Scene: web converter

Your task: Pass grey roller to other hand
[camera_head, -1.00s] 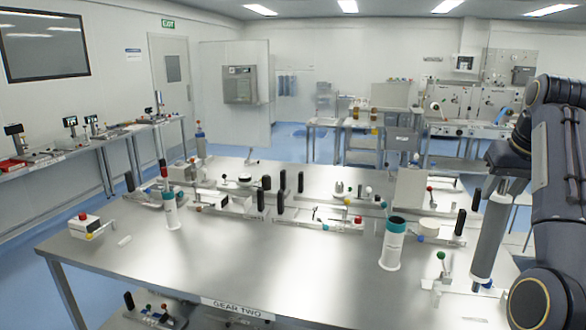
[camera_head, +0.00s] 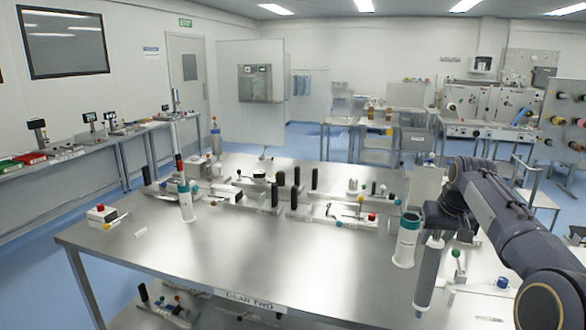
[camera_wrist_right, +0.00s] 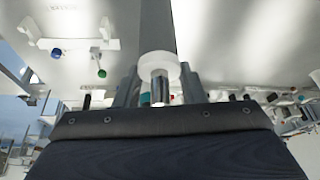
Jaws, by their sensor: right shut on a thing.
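The grey roller (camera_head: 430,272) hangs nearly upright below my right gripper (camera_head: 437,228) at the right of the table, in the head view. My right gripper is shut on its upper end. In the right wrist view a white round end piece with a short metal pin (camera_wrist_right: 158,72) shows between the finger shapes; the roller's long body is not clear there. The roller's lower end is in front of the table's right part; whether it touches anything I cannot tell. My left gripper is not in view.
A white cylinder with a teal band (camera_head: 406,240) stands just left of the roller. A green-knobbed fixture (camera_head: 457,262) is just right of it. Several black-handled fixtures line the table's back. The table's (camera_head: 270,255) front middle is clear.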

